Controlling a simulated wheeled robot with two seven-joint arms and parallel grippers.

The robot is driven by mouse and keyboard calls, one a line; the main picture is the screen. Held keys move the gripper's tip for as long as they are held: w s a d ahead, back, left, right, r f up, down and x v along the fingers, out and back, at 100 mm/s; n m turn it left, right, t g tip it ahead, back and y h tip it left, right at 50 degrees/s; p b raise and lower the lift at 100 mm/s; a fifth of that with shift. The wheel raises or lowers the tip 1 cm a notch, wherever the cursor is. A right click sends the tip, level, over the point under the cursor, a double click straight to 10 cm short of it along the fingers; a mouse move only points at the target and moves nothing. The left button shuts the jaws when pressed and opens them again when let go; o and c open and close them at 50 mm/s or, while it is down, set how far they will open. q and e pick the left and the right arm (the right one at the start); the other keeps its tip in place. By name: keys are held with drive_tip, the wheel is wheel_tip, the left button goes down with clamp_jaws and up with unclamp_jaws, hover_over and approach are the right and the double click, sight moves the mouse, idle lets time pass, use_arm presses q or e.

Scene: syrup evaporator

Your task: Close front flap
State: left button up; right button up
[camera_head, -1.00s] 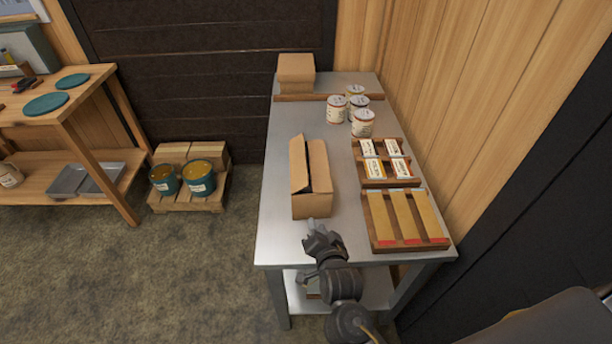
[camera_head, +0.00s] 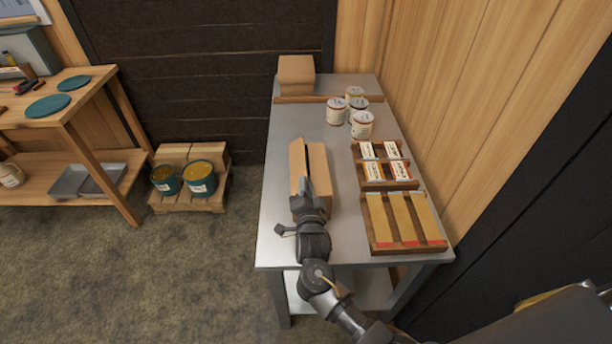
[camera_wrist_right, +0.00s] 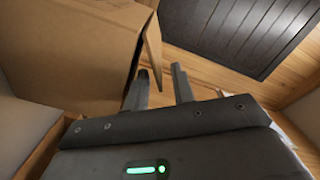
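A brown cardboard box (camera_head: 318,165) stands on the metal table. Its left long flap (camera_head: 297,160) is raised, and the right one lies across the top. My right gripper (camera_head: 307,183) is over the box's near end and hides the front flap area in the head view. In the right wrist view the box (camera_wrist_right: 70,45) fills the upper left, with a flap (camera_wrist_right: 152,50) sticking out at its edge. The right gripper's fingers (camera_wrist_right: 161,70) are apart with nothing clearly between them, close to that flap; contact cannot be told. My left gripper is not in view.
The metal table (camera_head: 283,215) also bears several white cans (camera_head: 362,124), a wooden rack with labelled packs (camera_head: 388,185), a slatted tray (camera_head: 380,243) to the right, and a closed carton (camera_head: 296,75) at the far end. The strip left of the box is clear.

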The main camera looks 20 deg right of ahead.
sight(298, 164)
drive_tip(key=shift+x, duration=1.75)
drive_tip(key=shift+d, duration=0.1)
clamp_jaws()
